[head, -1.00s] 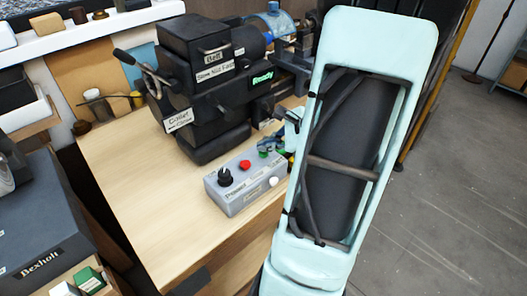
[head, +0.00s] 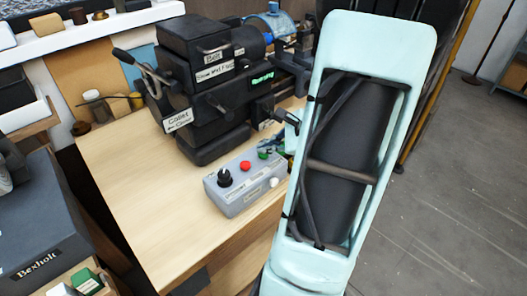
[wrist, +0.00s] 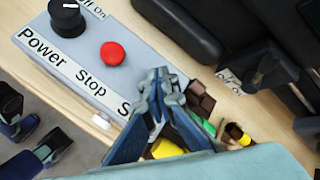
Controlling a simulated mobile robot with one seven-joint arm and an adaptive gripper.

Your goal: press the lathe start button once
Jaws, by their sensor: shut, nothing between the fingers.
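The grey control box (head: 240,192) lies on the bench, with a black power knob (head: 224,177), a red stop button (head: 245,166) and a green start button (head: 264,154) in a row. My gripper (wrist: 160,82) is shut and empty. In the wrist view it is over the box's end, beside the red stop button (wrist: 112,53), and covers the label that begins with S. The start button is hidden behind my fingers there, so I cannot tell whether they touch it. The black lathe (head: 205,90) stands behind the box, with a lit green display (head: 262,79) that seems to read "Running".
A white knob (head: 273,182) sticks out of the box's front. The wooden bench top (head: 140,200) is clear at left. Small coloured items lie beyond my fingers in the wrist view, including a yellow one (wrist: 238,134). A dark Bexholt case (head: 45,230) stands at lower left.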

